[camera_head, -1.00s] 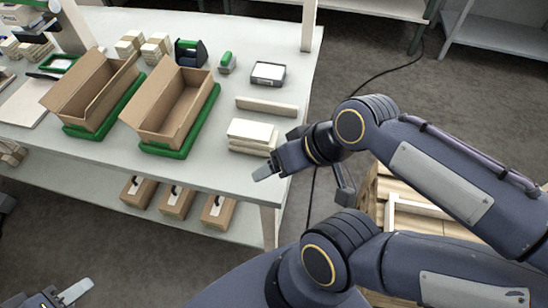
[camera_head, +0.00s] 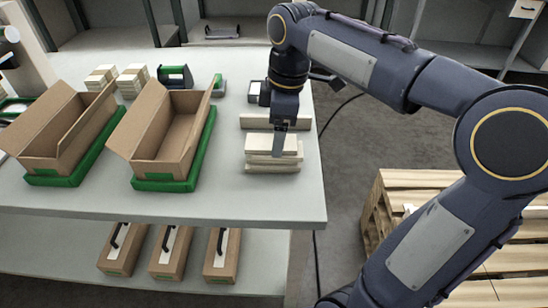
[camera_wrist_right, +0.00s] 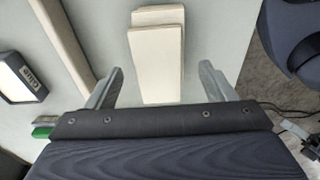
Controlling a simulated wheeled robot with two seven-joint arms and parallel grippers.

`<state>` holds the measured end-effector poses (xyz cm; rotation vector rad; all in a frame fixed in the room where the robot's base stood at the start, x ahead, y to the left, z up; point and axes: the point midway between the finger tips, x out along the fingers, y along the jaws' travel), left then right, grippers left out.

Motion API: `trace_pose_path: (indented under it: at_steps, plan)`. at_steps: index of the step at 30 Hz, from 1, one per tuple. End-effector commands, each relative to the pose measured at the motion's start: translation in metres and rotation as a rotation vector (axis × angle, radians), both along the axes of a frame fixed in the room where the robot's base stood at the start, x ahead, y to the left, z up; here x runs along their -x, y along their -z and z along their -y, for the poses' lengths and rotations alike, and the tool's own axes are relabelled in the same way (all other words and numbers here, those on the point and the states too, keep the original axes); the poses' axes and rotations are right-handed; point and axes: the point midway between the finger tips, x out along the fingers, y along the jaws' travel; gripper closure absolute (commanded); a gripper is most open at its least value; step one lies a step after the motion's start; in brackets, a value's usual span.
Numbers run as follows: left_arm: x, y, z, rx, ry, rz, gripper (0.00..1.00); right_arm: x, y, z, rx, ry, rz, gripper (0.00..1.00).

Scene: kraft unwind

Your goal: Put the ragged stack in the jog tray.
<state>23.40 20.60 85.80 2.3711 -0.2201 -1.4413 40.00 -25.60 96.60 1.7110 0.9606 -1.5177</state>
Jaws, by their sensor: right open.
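The ragged stack (camera_head: 270,160) is a pile of cream-white blocks or pads with uneven edges, near the right end of the table. In the right wrist view the stack (camera_wrist_right: 157,62) lies between the fingers, its upper piece offset from the one below. My right gripper (camera_wrist_right: 161,82) is open, with a finger on either side of the stack's near end and visible gaps. In the head view the right gripper (camera_head: 281,146) points down over the stack, partly hiding its top. I cannot make out which thing is the jog tray. My left gripper is out of view.
A cream bar (camera_head: 257,121) lies just behind the stack. Two open cardboard boxes, one left (camera_head: 65,135) and one nearer (camera_head: 170,130), stand in green trays. A dark-framed device (camera_wrist_right: 18,72) sits beyond the bar. Table surface between the nearer box and stack is clear.

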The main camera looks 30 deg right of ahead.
Motion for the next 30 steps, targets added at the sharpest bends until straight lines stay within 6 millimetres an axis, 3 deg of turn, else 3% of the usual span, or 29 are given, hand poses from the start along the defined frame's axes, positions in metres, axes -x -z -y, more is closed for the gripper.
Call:
trace_pose_path:
  at_steps: [7,17,30]
  plan:
    - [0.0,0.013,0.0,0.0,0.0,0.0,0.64,-0.003,0.038,-0.007,0.0,0.001,-0.001,0.24]
    - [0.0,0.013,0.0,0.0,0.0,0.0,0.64,-0.003,0.044,-0.008,0.0,0.002,0.001,0.24]
    - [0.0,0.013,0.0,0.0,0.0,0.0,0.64,-0.003,0.044,-0.008,-0.001,0.002,0.002,0.79]
